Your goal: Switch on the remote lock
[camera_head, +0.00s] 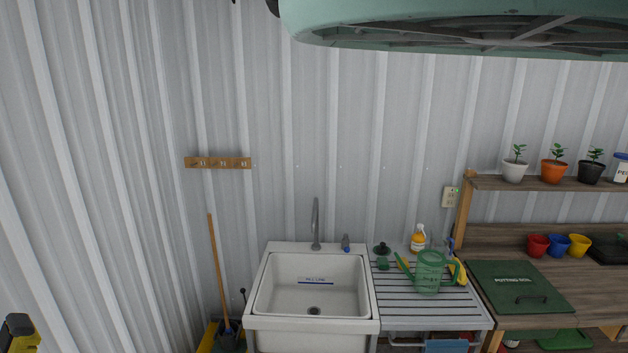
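I cannot make out a remote lock in the head view. A small pale wall plate (450,197) is on the corrugated wall beside the shelf post; it looks like an outlet or switch, and I cannot tell which. My gripper is not recognisable in this view. A yellow and black object (20,334) is cut off at the lower left corner, and I cannot tell what it is.
A white sink (259,309) stands against the wall. A slatted rack (400,315) holds a green watering can (430,271). A wooden potting bench (495,242) is at right. A wooden peg rail (218,163) hangs left. A mint-green body (400,20) overhangs the top.

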